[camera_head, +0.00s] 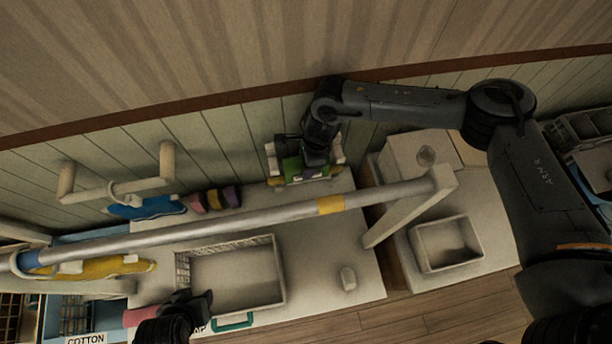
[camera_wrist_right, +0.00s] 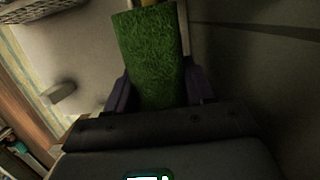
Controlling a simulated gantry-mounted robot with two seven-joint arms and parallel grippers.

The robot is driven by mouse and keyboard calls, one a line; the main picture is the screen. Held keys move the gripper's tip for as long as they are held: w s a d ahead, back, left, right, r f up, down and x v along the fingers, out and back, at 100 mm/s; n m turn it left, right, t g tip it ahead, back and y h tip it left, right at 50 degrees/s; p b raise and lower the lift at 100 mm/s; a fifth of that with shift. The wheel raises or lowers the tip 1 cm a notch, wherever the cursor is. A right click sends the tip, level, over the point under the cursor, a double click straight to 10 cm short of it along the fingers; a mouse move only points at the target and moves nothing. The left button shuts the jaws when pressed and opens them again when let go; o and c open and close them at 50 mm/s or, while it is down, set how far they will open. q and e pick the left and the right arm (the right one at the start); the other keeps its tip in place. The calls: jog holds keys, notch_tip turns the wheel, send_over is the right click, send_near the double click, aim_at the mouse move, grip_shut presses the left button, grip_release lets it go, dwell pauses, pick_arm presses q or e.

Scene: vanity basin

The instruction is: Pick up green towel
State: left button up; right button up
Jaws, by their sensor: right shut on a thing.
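The green towel (camera_wrist_right: 150,55) is a fuzzy green roll or fold, seen large in the right wrist view between the two fingers of my right gripper (camera_wrist_right: 158,95), which is shut on it. In the head view the green towel (camera_head: 292,168) shows at the back wall, beside a small pale holder with other colored pieces, and my right gripper (camera_head: 308,166) reaches down onto it. Whether the towel is clear of the holder is hard to tell. My left gripper (camera_head: 195,303) is at the bottom left, near the counter's front edge, its jaw opening unclear.
A long silver rail (camera_head: 260,215) crosses above the counter. A wire basket (camera_head: 281,270) stands on the counter. A blue towel (camera_head: 145,208), a pink and dark roll (camera_head: 215,198) and a yellow towel (camera_head: 100,268) lie left. A white bin (camera_head: 416,250) stands right. Counter right of the basket is mostly clear.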

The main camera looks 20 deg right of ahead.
jog(key=shift+r+p, duration=1.15)
jog(key=shift+r, duration=0.95)
jog(key=s+a+p, duration=0.2)
jog(key=s+p, duration=0.1)
jog(key=s, duration=0.6)
jog(key=shift+s+a, duration=0.35)
jog(key=shift+a, duration=0.05)
jog(key=o, duration=0.7)
grip_shut()
